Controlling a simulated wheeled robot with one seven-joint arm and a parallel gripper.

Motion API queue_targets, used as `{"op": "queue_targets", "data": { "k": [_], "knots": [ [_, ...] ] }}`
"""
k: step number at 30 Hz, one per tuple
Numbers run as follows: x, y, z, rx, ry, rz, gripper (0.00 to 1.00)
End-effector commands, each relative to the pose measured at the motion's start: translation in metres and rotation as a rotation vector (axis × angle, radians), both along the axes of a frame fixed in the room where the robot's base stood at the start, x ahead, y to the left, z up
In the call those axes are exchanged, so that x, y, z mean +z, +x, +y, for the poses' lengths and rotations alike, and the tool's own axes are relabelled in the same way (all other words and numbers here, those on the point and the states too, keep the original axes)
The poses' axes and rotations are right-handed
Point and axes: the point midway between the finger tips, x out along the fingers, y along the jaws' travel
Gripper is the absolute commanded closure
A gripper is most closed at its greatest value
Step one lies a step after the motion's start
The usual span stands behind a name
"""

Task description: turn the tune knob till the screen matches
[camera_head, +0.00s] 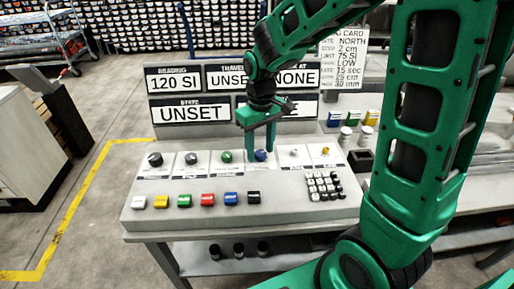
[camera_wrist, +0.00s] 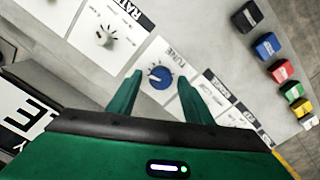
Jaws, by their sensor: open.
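The blue tune knob (camera_head: 261,156) sits on the panel's sloped top; in the wrist view the knob (camera_wrist: 159,80), labelled TUNE, has a white pointer. My gripper (camera_head: 260,150) is open and points down over it. In the wrist view the two green fingertips (camera_wrist: 160,76) stand to either side of the knob, apart from it; whether they reach down to its height I cannot tell. The reading screen (camera_head: 178,82) shows 120 SI. The state screen (camera_head: 190,112) shows UNSET. Other screens are partly hidden by my arm. A white card (camera_head: 343,55) includes 75 SI.
Black knobs and a green knob (camera_head: 225,156) stand left of the tune knob, small knobs to its right. Coloured buttons (camera_head: 208,199) line the front, with a keypad (camera_head: 325,187) at right.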

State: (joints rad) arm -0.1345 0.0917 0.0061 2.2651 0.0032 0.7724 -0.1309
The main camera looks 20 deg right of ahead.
Motion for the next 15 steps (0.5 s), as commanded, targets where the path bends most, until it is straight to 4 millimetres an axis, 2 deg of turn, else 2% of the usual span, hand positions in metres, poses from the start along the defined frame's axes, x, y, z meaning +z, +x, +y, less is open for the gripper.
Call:
{"op": "queue_targets", "data": {
  "k": [1, 6, 11, 15],
  "knots": [
    [0.0001, 0.0, 0.0, 0.0, 0.0, 0.0, 0.56],
    [0.0003, 0.0, -0.0001, 0.0, 0.0, 0.0, 0.95],
    [0.0004, 0.0001, -0.0004, -0.015, 0.0, 0.0, 0.95],
    [0.0005, 0.0002, -0.0008, -0.103, -0.001, 0.0, 0.95]
  ]
}}
